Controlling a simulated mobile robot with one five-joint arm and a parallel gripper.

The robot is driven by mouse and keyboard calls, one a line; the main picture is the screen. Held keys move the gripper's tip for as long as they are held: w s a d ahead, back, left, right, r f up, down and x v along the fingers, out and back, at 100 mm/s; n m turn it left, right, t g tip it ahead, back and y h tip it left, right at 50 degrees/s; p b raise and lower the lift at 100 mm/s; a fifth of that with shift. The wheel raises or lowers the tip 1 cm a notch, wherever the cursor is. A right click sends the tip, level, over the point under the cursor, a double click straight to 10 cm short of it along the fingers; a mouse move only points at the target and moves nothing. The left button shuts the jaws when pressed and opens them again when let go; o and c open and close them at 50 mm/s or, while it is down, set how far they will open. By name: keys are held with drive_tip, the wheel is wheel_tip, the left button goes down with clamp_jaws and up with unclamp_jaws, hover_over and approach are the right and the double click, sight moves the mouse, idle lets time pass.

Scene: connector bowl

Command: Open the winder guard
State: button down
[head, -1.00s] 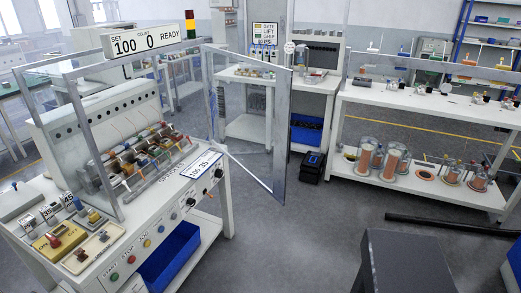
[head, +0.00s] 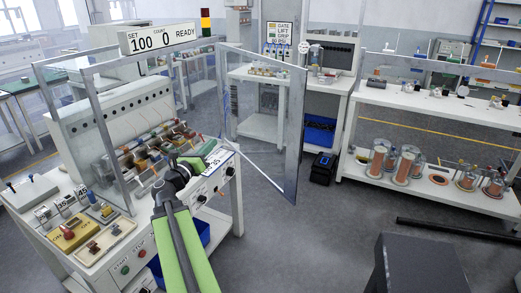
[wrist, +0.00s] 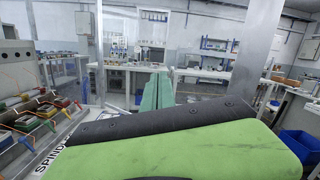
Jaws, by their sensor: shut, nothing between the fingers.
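The winder guard (head: 292,150), a clear panel in a grey metal frame, stands swung out at the right end of the winder (head: 110,120). A gap lies between it and the winder's front. My arm reaches over the winder's front edge, and my gripper (head: 217,148) is near the right end of the bench, left of the guard panel. In the wrist view, its teal fingers (wrist: 157,90) are together with nothing seen between them. An upright metal bar, likely the guard's frame (wrist: 260,55), stands right of them. I cannot tell any contact with the guard.
Coloured bobbins (head: 150,150) lie in a row on the winder. A sign (head: 160,38) reads "SET 100 COUNT 0 READY". A shelf bench (head: 420,105) with copper spools stands at right. A black box (head: 323,165) sits on the floor. Open grey floor lies ahead.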

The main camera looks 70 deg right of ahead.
sight(291, 149)
drive_tip(key=s+f+m+g+y, duration=0.25)
drive_tip(key=s+m+g, duration=0.2)
drive_tip(key=s, duration=0.35)
drive_tip(key=s+f+m+g+y, duration=0.25)
drive_tip(key=s+m+y, duration=0.2)
drive_tip(key=s, duration=0.35)
drive_tip(key=shift+g+h, duration=0.3)
drive_tip(key=shift+h, duration=0.3)
drive_tip(key=x, duration=0.9)
drive_tip(key=r+x, duration=0.1)
drive_tip(key=x, duration=0.3)
drive_tip(key=shift+s, duration=0.3)
